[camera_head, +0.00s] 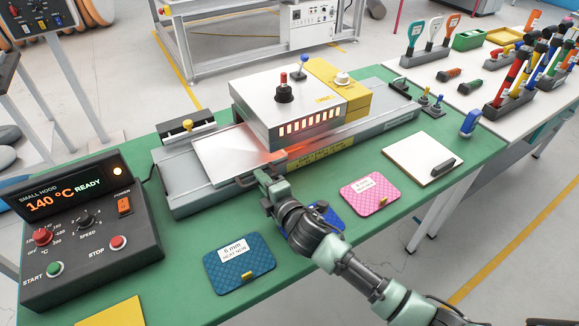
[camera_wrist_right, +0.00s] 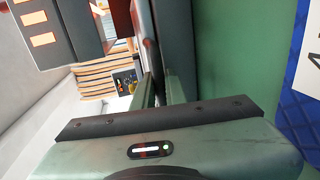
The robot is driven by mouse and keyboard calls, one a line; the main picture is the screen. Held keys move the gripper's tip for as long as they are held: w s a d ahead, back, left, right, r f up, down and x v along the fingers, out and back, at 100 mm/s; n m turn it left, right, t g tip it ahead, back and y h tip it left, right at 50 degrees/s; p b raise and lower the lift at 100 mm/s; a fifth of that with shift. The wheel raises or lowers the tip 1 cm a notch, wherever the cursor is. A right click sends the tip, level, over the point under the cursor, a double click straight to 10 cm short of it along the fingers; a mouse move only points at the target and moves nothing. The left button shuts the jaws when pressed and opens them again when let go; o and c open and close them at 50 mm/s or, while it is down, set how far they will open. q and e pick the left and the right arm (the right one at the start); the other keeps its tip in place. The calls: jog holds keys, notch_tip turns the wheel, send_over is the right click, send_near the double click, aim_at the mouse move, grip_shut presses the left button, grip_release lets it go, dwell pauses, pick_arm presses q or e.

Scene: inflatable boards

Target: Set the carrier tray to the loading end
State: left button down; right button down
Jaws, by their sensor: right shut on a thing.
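The carrier tray (camera_head: 220,153) is a flat light-grey metal plate on the long grey machine bed (camera_head: 178,187). Its right side goes under the small heater hood (camera_head: 290,103), beside the orange glow. My right gripper (camera_head: 263,176) is at the tray's front edge, shut on its dark handle (camera_head: 241,183). In the right wrist view the fingers (camera_wrist_right: 161,88) are close together; what lies between them is mostly hidden. My left gripper is in neither view.
The control box (camera_head: 85,235) reads 140 °C READY at the left. Blue (camera_head: 238,262) and pink (camera_head: 370,193) pads lie in front of the bed; another blue pad is partly behind my right arm. A white board (camera_head: 422,158) lies right. Green table (camera_head: 180,255) shows between them.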

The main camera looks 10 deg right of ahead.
jog(key=b, duration=0.1)
send_near(217, 188)
jog(key=x, duration=0.5)
jog(key=shift+w+f, duration=0.1)
jog(key=shift+w, duration=0.1)
jog(key=c, duration=1.5)
grip_release()
jog(key=shift+o, duration=0.2)
jog(key=shift+a, duration=0.1)
jog(key=shift+s+d, duration=0.25)
jog(key=shift+s, duration=0.1)
jog(key=v, duration=0.7)
jog(key=shift+s+a, duration=0.1)
jog(key=shift+a, duration=0.05)
